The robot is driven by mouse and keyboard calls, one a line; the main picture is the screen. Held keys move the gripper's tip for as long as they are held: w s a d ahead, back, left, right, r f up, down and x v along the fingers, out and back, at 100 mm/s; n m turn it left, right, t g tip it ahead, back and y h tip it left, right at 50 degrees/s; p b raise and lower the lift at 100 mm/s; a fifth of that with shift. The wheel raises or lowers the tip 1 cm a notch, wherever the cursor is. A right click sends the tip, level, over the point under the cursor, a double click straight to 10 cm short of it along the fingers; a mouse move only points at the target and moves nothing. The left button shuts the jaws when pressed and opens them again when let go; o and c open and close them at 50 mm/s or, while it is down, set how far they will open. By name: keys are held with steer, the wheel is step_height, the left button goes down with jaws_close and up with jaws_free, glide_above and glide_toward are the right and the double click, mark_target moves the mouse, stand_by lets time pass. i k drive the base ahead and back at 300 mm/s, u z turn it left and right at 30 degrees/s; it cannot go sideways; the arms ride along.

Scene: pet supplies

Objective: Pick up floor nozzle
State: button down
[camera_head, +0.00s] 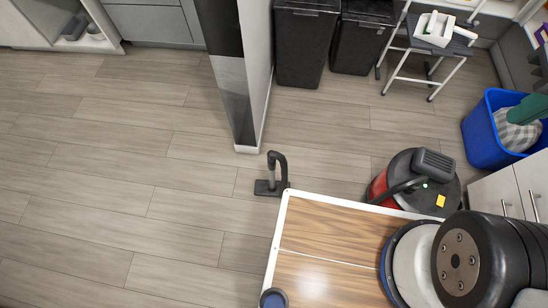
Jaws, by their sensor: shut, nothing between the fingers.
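The floor nozzle (268,188) is dark grey to black, with a flat foot on the wood-plank floor. A curved dark tube (278,160) rises from it and bends over at the top. It stands just beyond the upper left corner of a white-edged wooden surface, near the end of a partition wall. Part of my arm shows at the lower right as black and white rounded links with a blue ring. My gripper is not visible, so its place relative to the nozzle cannot be seen.
The white-edged wooden surface (335,243) fills the lower middle. A red and black vacuum cleaner (413,181) stands right of the nozzle. The partition wall (247,118) ends behind the nozzle. A blue bin (486,137) is at right. Open floor (110,190) lies to the left.

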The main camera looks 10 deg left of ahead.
mark_target(272, 187)
steer(key=k, duration=1.2)
steer(key=u, duration=0.7)
steer(key=i, duration=0.65)
steer(key=z, duration=0.85)
steer(key=k, duration=1)
steer(key=u, duration=0.8)
